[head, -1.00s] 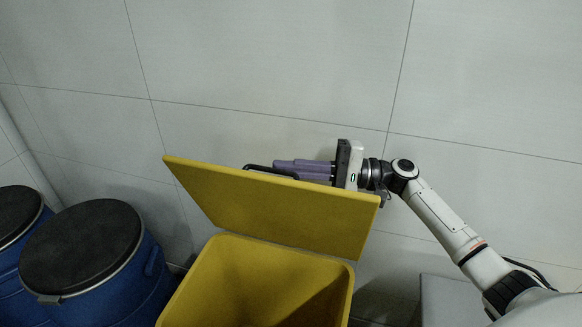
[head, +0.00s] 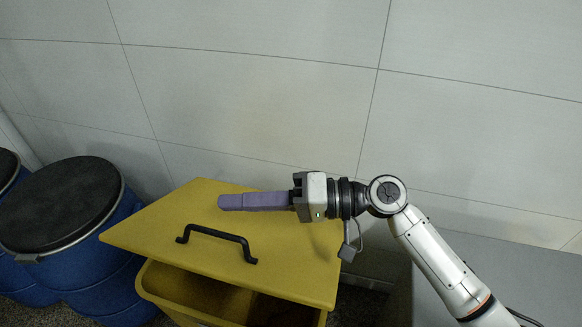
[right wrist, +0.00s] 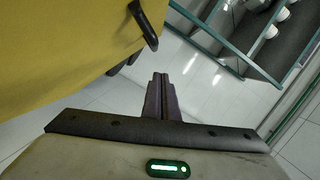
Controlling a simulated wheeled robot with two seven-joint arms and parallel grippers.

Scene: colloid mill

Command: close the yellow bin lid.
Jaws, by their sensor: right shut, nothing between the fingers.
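The yellow bin (head: 185,292) stands at the bottom of the head view. Its yellow lid (head: 160,225) is tilted partway down, with a gap at the front through which the inside shows. A black handle (head: 217,237) is on the lid's top face. My right gripper (head: 222,202) has its purple fingers shut with nothing between them. It lies across the upper side of the lid, behind the handle; I cannot tell if it touches. In the right wrist view the shut fingers (right wrist: 162,80) are beside the yellow lid (right wrist: 70,45) and its handle (right wrist: 143,25). My left gripper is not in view.
Blue drums with black tops (head: 65,205) stand left of the bin. A tiled wall (head: 250,90) rises behind it. A grey surface (head: 500,265) lies to the right under my right arm. The right wrist view shows a green-framed shelf (right wrist: 240,45) and shiny floor.

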